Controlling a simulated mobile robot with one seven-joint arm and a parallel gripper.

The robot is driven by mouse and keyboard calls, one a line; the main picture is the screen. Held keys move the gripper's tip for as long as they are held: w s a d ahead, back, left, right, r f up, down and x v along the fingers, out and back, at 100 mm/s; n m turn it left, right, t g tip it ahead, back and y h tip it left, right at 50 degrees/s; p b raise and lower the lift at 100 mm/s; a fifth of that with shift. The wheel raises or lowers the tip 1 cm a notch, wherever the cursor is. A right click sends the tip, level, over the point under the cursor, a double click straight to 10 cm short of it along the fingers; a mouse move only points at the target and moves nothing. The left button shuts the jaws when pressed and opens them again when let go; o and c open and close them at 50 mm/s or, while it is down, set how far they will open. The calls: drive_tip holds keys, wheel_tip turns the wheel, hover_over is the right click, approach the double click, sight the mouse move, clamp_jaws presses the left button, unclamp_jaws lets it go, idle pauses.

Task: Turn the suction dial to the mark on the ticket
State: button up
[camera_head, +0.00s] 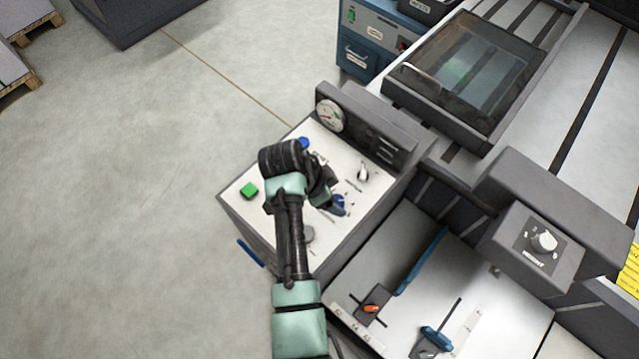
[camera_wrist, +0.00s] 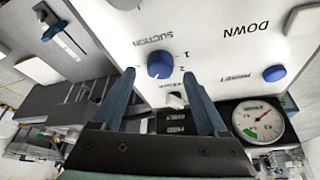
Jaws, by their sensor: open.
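The suction dial is a blue round knob (camera_wrist: 160,64) on a white panel, with "SUCTION" and small numbered marks beside it in the wrist view. A blue knob beside my fingers in the head view (camera_head: 339,200) looks like the same dial, partly covered. My gripper (camera_wrist: 158,74) is open, its two dark blue fingers apart with the dial between their tips in the picture. I cannot tell how far off the tips are. In the head view my gripper (camera_head: 331,207) is over the panel. No ticket is clearly readable; a yellow sheet (camera_head: 629,268) is cut off at right.
Another blue knob (camera_wrist: 274,73) and a round gauge (camera_wrist: 264,122) are near the dial. The panel also has a green button (camera_head: 249,190) and a white toggle (camera_head: 363,173). A dark raised gauge housing (camera_head: 375,140) stands behind. Open floor lies left.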

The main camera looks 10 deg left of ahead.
drive_tip(key=b+v, duration=0.1)
drive_tip(key=v, duration=0.9)
drive_tip(key=shift+r, duration=0.4)
